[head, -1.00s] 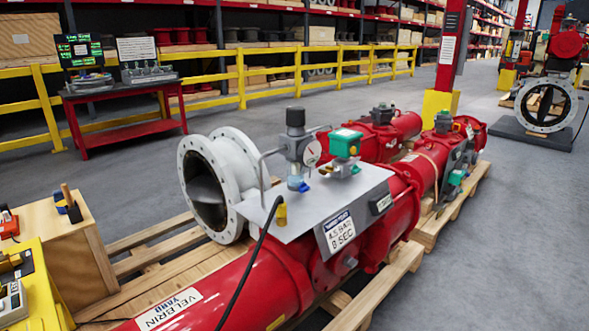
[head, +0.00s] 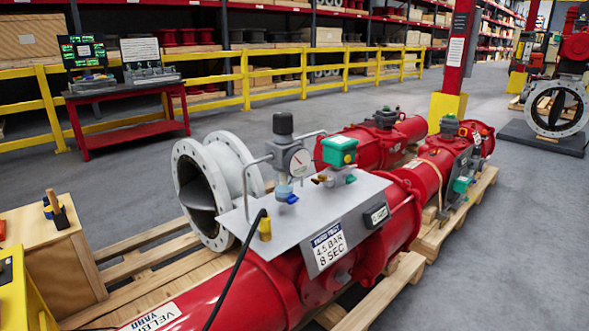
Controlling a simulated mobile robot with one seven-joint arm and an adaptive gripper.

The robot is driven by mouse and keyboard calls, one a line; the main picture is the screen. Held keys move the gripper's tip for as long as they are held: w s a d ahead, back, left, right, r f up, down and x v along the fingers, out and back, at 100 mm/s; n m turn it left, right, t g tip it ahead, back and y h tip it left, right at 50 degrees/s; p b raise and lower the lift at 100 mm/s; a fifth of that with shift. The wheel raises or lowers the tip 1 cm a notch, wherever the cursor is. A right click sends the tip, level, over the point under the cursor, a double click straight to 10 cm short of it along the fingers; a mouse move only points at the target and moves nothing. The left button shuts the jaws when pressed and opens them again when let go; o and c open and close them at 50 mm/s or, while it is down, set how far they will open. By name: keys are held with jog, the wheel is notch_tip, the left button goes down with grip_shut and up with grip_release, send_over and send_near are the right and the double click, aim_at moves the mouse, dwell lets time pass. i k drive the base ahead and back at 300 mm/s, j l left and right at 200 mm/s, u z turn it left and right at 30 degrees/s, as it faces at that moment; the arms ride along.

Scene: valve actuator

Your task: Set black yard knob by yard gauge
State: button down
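The black knob (head: 283,123) stands upright on top of the grey regulator on the red actuator's metal plate (head: 330,208). The round white gauge (head: 299,162) is on the regulator's front, just below the knob. Its needle shows, but its scale is too small to read. A clear bowl with a blue part hangs under the regulator. A label on the plate (head: 328,245) reads 4.5 BAR, 8 SEC. My gripper is not in view.
A grey flanged valve (head: 215,190) stands behind the plate, and the red actuator (head: 250,290) lies on a wooden pallet (head: 130,250). A metal guard bar and a green box (head: 339,149) flank the regulator. A black hose runs down the front.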

aim_at(282, 123)
jog(key=i+l+z, duration=0.1)
jog(key=i, duration=0.3)
jog(key=i+l+z, duration=0.15)
jog(key=i, duration=0.3)
